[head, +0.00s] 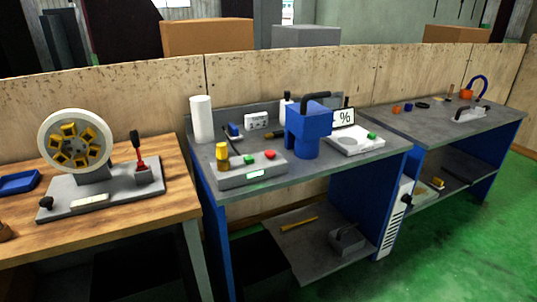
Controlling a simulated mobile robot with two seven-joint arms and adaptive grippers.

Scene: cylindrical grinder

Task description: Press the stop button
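A grey control box (250,172) sits at the front left of the middle blue-legged bench in the head view. On its top are a red button (270,155) at the right, a green button (249,159) in the middle and a yellow knob-like part (222,154) at the left. A small light label is on its front face. No lettering on the buttons can be read, so I cannot tell by text which one is the stop button. Neither of my grippers is in view.
A blue machine (308,130) with a black handle stands right of the box, and a white roll (202,119) behind it. A wooden table (150,219) at left holds a wheel device (75,143). Another bench (445,121) is at right. Green floor (450,240) is open at front right.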

